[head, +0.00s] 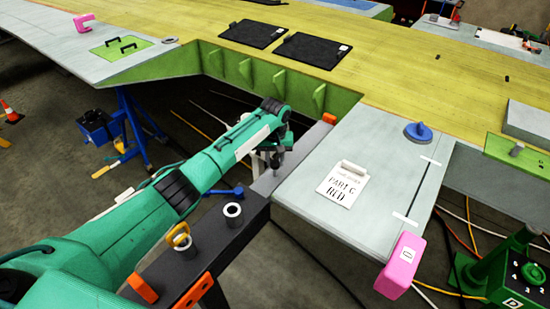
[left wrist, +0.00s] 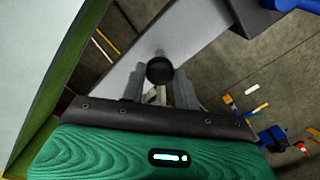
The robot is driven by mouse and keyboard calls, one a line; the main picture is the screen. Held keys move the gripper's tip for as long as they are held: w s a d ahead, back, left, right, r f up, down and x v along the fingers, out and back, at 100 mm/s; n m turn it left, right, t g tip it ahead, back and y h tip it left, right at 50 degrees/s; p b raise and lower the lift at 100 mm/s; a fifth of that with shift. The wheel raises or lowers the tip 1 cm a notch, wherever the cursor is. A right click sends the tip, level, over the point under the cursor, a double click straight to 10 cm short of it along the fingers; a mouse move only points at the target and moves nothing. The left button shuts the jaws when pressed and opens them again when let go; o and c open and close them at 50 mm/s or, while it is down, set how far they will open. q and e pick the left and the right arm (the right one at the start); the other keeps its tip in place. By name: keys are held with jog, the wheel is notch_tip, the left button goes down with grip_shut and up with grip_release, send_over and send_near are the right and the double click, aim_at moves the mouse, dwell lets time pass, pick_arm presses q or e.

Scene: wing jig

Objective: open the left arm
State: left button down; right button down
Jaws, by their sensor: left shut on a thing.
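My green left arm reaches in from the left in the head view. Its gripper (head: 272,160) points down at the grey bar (head: 295,158) beside the pale wing panel. In the left wrist view the gripper fingers (left wrist: 160,92) are shut on a dark round knob (left wrist: 160,69) at the grey bar (left wrist: 175,35). In the head view the knob is mostly hidden by the gripper. The bar's far end, by an orange block (head: 328,118), lies close to the panel's edge. My right gripper is not in view.
A dark beam (head: 215,240) with ring-topped posts and orange blocks runs below my arm. A green post (head: 505,270) stands at right.

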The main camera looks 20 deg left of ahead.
pick_arm(q)
jog(key=shift+w, duration=0.2)
jog(key=c, duration=1)
grip_release()
jog(key=shift+c, duration=0.2)
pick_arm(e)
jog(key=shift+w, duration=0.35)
pick_arm(q)
jog(key=shift+r+b, duration=0.3)
jog(key=shift+r, duration=0.2)
notch_tip(320, 180, up, 13)
jog(key=b, duration=0.4)
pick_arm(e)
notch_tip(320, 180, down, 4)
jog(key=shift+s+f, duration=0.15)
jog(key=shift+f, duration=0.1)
pick_arm(q)
jog(key=shift+f, duration=0.2)
